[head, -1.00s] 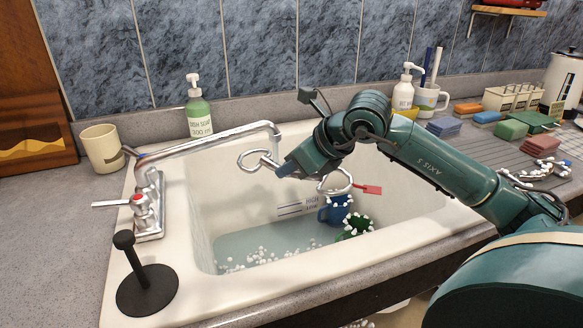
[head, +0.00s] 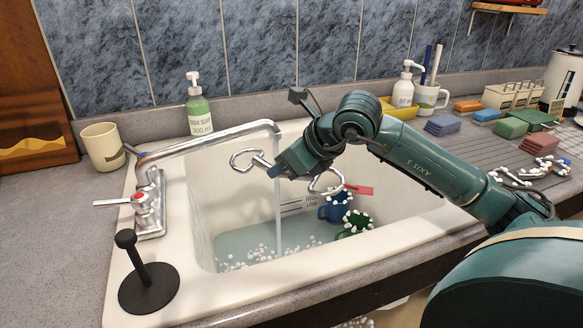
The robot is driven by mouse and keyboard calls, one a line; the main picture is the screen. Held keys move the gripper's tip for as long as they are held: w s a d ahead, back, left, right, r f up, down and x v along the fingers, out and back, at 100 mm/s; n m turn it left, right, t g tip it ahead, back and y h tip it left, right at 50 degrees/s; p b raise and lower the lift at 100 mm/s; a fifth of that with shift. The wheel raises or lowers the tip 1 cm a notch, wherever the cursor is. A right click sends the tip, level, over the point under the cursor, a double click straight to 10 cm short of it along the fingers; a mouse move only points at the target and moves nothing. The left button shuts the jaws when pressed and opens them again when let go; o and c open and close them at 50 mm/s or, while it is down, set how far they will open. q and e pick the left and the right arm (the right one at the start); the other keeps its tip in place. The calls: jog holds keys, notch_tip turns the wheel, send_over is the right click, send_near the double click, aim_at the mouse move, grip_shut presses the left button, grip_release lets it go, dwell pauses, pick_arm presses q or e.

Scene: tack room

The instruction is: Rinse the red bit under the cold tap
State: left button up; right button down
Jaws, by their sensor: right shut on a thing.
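The red bit (head: 243,158) is a shiny metal bit with ring ends and a red tag (head: 360,190). My right gripper (head: 284,168) is shut on its middle, holding it above the sink basin (head: 213,205). One ring sticks out on the left, the other hangs to the right. The chrome tap (head: 215,138) reaches over the basin, its spout end just above the gripper. A thin stream of water (head: 279,220) falls at the gripper and bit into the pool below. The tap base has a lever with a red mark (head: 141,197). My left gripper is not in view.
A black stand (head: 148,288) is at the front left. A soap bottle (head: 200,112) and cream mug (head: 102,147) stand behind. Sponges and another bit (head: 530,178) lie right.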

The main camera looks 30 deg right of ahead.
jog(key=shift+w+d, duration=0.1)
jog(key=shift+d, duration=0.1)
jog(key=shift+w+d, duration=0.55)
jog(key=shift+d, duration=0.3)
jog(key=shift+r, duration=0.1)
jog(key=shift+b, duration=0.35)
jog(key=shift+s+a+b, duration=0.2)
jog(key=shift+s+b, duration=0.45)
jog(key=shift+s, duration=0.2)
jog(key=shift+s+a+b, duration=0.15)
jog(key=shift+s+b, duration=0.5)
jog(key=shift+s, duration=0.2)
jog(key=shift+w, duration=0.25)
jog(key=shift+w+d+p, duration=0.15)
jog(key=shift+w+p, duration=0.3)
jog(key=shift+w, duration=0.15)
